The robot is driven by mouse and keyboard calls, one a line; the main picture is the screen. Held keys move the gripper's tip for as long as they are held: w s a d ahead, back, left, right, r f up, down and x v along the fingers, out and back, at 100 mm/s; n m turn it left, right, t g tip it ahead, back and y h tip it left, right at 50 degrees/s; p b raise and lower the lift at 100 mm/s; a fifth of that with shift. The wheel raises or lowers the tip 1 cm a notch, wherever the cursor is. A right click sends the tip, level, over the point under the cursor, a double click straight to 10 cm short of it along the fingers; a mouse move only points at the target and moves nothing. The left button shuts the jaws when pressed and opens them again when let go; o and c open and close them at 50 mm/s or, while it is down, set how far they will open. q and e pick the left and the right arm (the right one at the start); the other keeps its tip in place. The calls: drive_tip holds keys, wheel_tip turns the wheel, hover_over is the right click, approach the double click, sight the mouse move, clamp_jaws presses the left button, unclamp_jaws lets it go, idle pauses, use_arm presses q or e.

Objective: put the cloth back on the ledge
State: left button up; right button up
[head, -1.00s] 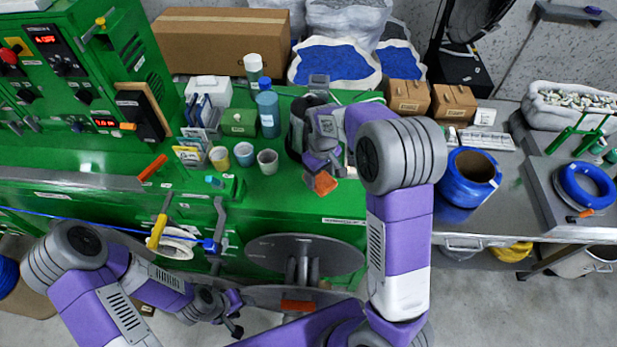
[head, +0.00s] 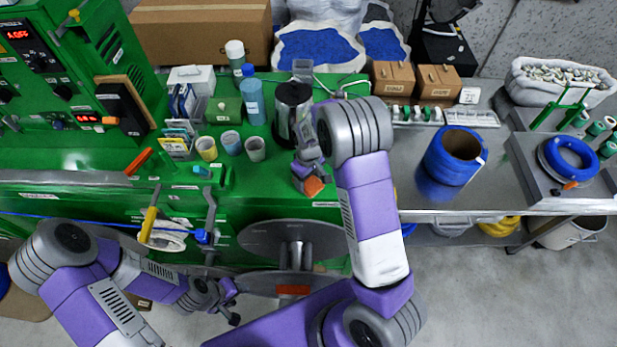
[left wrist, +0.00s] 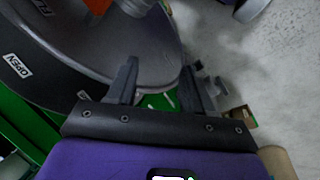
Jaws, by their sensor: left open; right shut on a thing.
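The orange cloth (head: 314,187) is a small folded patch at the tip of my right gripper (head: 308,178), which is shut on it. They are over the front right part of the green ledge (head: 268,191); whether the cloth touches the surface I cannot tell. My left gripper (head: 232,303) is low in front of the green machine, near the lower grey reel disc. In the left wrist view its two dark fingers (left wrist: 160,82) are apart with nothing between them, beside the disc.
Cups (head: 255,149), a blue bottle (head: 252,99) and a dark metallic jug (head: 293,110) stand behind the cloth. Grey reel discs (head: 290,243) jut out below the ledge. A blue cable (head: 70,219) runs along the machine's front. A blue spool (head: 455,158) stands on the right table.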

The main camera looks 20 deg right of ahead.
sight(309, 181)
drive_tip(key=o, duration=0.9)
drive_tip(key=shift+o, duration=0.2)
drive_tip(key=shift+r, duration=0.1)
wheel_tip(309, 181, up, 12)
